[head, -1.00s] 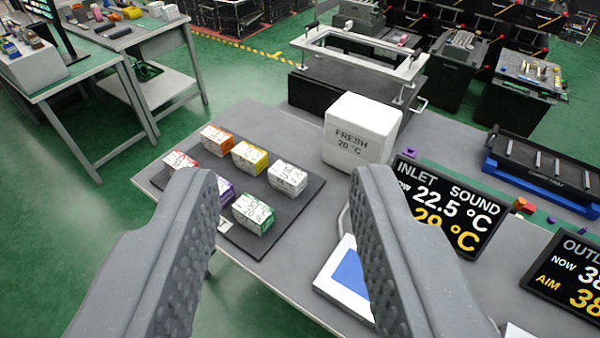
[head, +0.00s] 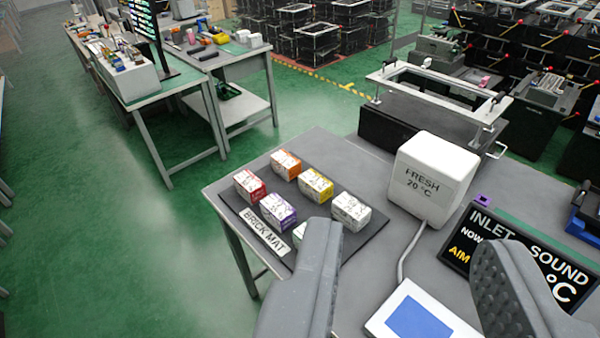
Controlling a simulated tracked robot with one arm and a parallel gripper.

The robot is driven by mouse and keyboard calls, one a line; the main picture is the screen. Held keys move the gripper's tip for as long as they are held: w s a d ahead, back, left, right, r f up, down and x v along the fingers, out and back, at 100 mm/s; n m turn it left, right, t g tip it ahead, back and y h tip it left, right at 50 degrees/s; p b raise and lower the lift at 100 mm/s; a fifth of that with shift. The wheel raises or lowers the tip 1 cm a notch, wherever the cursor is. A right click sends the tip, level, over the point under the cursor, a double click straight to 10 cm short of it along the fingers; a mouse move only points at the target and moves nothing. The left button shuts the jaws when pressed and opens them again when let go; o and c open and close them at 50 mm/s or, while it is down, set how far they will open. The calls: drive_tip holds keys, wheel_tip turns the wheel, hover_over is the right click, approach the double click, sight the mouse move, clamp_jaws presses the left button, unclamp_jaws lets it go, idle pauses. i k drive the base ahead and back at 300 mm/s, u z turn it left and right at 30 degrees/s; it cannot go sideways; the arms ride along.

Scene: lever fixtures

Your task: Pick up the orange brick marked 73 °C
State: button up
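The orange brick (head: 286,164) sits at the back of the dark brick mat (head: 374,222), between the red brick (head: 249,186) and the yellow brick (head: 316,186). Its top is white with print too small to read. A purple brick (head: 277,210) and a white brick (head: 351,211) stand nearer. Another brick (head: 303,232) is mostly hidden behind my left finger. My gripper (head: 405,255) is open and empty, in front of the mat and to the right of the orange brick.
A white box marked FRESH 20 °C (head: 432,178) stands right of the mat, with a cable running to a blue-screened panel (head: 415,318). A black INLET SOUND display (head: 522,255) is at the right. Green floor lies open at the left.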

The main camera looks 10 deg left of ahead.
sight(288, 167)
drive_tip(key=u, duration=0.35)
drive_tip(key=k, duration=1.05)
drive_tip(key=u, duration=1.2)
drive_tip(key=i, duration=2.6)
drive_tip(key=z, duration=0.45)
drive_tip(key=i, duration=1.15)
drive_tip(key=z, duration=1.3)
drive_tip(key=i, duration=0.85)
drive_tip(key=z, duration=0.45)
drive_tip(key=k, duration=0.25)
